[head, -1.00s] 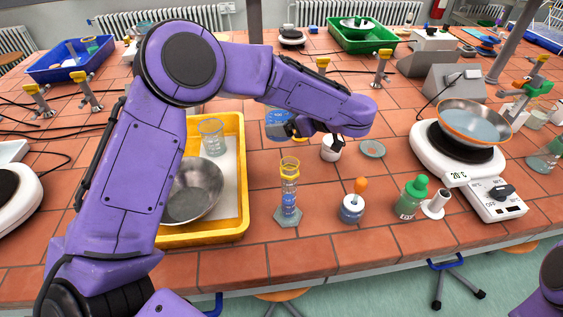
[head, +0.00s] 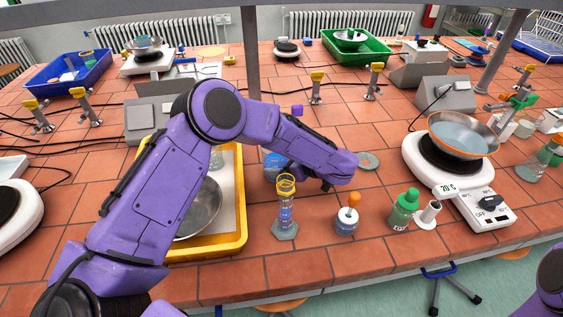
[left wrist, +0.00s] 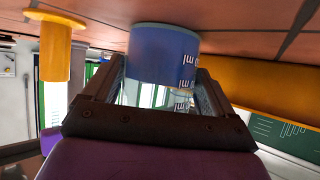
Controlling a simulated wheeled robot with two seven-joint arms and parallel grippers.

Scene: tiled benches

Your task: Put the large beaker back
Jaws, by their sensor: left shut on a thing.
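The large beaker (head: 272,164) holds blue liquid and stands out just right of the yellow tray in the head view. My left gripper (head: 287,172) is shut on it; my forearm hides part of the grip. In the left wrist view the beaker (left wrist: 163,55) sits between the two fingers (left wrist: 160,88), its base close to the tiles. I cannot tell whether it touches the bench. My right gripper is not in view.
A yellow tray (head: 240,238) with a metal bowl (head: 200,208) lies left of the beaker. A measuring cylinder (head: 285,212), an orange-topped bottle (head: 346,220) and a green bottle (head: 403,210) stand in front. A hotplate (head: 415,152) with a pan is at right.

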